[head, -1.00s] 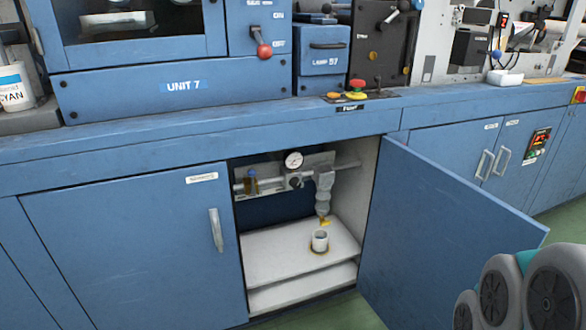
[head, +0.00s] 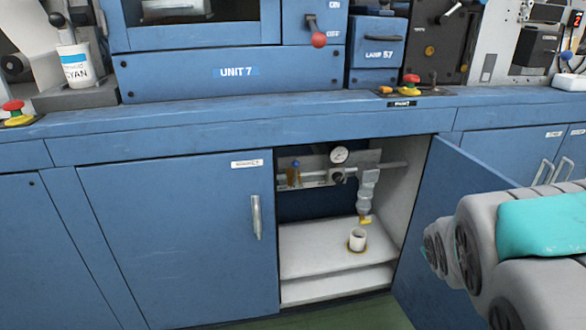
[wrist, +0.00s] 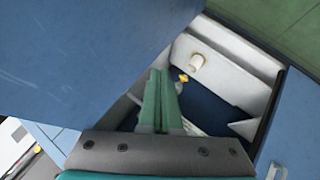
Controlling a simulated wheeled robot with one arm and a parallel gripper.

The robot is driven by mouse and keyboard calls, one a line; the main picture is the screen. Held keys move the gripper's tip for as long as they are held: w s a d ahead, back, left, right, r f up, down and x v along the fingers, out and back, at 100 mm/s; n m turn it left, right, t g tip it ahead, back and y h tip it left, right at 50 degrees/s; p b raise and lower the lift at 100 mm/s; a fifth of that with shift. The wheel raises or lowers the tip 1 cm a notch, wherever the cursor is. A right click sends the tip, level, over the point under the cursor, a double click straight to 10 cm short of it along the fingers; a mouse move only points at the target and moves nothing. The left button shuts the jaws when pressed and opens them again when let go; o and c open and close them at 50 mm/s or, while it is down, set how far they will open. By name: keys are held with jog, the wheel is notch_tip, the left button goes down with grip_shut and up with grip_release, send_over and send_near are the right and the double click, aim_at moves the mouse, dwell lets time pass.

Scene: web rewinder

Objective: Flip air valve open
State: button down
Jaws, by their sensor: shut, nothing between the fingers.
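Inside the open cabinet, an air line pipe (head: 393,164) carries a round gauge (head: 340,154) and a small amber bowl (head: 293,173). A grey segmented fitting (head: 367,192) hangs from it, with a small yellow piece (head: 365,220) at its lower end. I cannot tell for sure which part is the air valve. A yellow piece (wrist: 183,78) shows in the wrist view just beyond my gripper (wrist: 160,74). My green fingers are shut and empty, pointing into the cabinet and apparently short of the yellow piece. The head view does not show the fingers.
The open blue door (head: 450,185) bounds the right side. A closed blue door (head: 170,245) is on the left. The counter edge (head: 230,130) runs above the opening.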

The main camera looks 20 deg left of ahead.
jog(key=w+a+r+n+t+y, duration=0.1)
jog(key=w+a+n+t+y, duration=0.2)
jog(key=w+a+n, duration=0.5)
jog(key=n+y+b, duration=0.2)
jog(key=n+y, duration=0.5)
jog(key=y, duration=0.3)
send_near(296, 173)
notch_tip(296, 173, up, 3)
jog(key=s, duration=0.3)
jog(key=shift+a+t, duration=0.3)
jog(key=shift+a, duration=0.15)
jog(key=shift+w, duration=0.15)
jog(key=p+x, duration=0.1)
jog(key=x, duration=0.9)
jog(key=shift+r, duration=0.1)
